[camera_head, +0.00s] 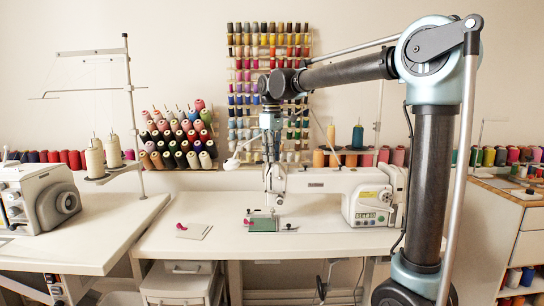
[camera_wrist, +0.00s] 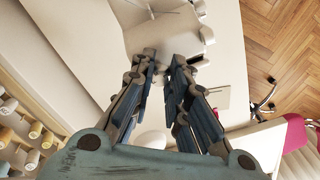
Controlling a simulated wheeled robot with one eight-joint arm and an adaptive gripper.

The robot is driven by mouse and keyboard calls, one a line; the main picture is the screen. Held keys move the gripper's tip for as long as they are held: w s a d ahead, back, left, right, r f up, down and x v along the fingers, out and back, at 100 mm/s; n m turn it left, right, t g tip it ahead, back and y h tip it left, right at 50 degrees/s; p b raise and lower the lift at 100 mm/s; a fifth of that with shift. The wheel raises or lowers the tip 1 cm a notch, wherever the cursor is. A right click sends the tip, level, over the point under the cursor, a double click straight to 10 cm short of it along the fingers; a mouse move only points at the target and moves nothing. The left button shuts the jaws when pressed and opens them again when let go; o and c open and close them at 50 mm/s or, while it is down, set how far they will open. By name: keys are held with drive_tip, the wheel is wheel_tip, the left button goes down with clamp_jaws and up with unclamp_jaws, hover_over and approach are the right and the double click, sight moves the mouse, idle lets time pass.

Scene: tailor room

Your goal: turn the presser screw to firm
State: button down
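A white sewing machine (camera_head: 320,181) stands on the middle table. Its head end is at the left of its arm, above a green piece of cloth (camera_head: 262,223). My gripper (camera_head: 271,158) points down at the top of this head end. In the wrist view my gripper (camera_wrist: 164,62) has its two dark blue fingers apart, with nothing seen held between them. The white machine body (camera_wrist: 165,36) lies beyond the fingertips. I cannot make out the presser screw; it is too small or hidden by the fingers. I cannot tell whether the fingertips touch the machine.
Another machine (camera_head: 38,197) stands on the left table, near a thread stand (camera_head: 130,100). Thread racks (camera_head: 268,85) hang on the wall behind. A pale card (camera_head: 194,231) with a pink item lies on the middle table. The table's front right is clear.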

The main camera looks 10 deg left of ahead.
drive_tip(key=shift+w+m, duration=0.1)
drive_tip(key=shift+m, duration=1)
drive_tip(key=c, duration=1.5)
unclamp_jaws()
drive_tip(key=shift+r, duration=0.1)
wheel_tip(320, 180, up, 12)
drive_tip(key=shift+f, duration=0.1)
